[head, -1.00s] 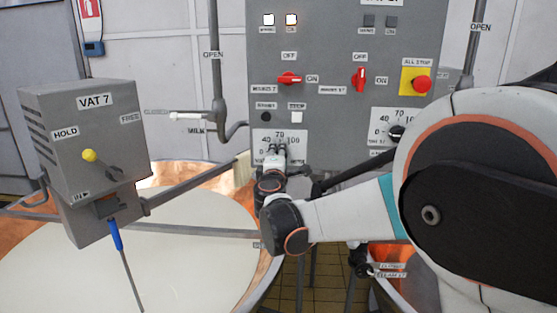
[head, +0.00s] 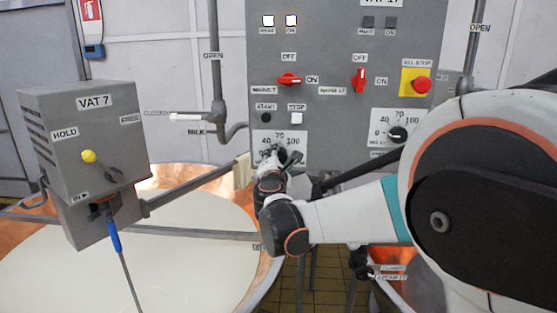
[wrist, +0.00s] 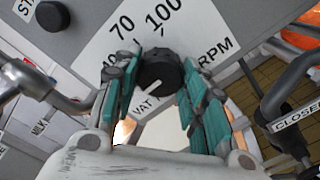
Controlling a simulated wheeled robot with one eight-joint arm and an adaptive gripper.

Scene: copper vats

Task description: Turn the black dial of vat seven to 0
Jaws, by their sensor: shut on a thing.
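The black dial (wrist: 160,67) sits on a white scale plate on the grey panel in the wrist view. My gripper (wrist: 157,80) has its green-padded fingers on either side of the dial and is shut on it. The dial's white pointer line (wrist: 150,88) points to the lower left of the wrist picture. The 70 and 100 marks (wrist: 160,13) show clearly; the 40 is partly covered, and I cannot make out the 0 there.
Beside this dial are black START (head: 266,117) and white STOP (head: 297,118) buttons. Red switches (head: 289,79) sit above. A second black dial (head: 397,133) and the red all-stop button (head: 422,83) are to the right. The VAT 7 box (head: 85,130) stands over the vat at left.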

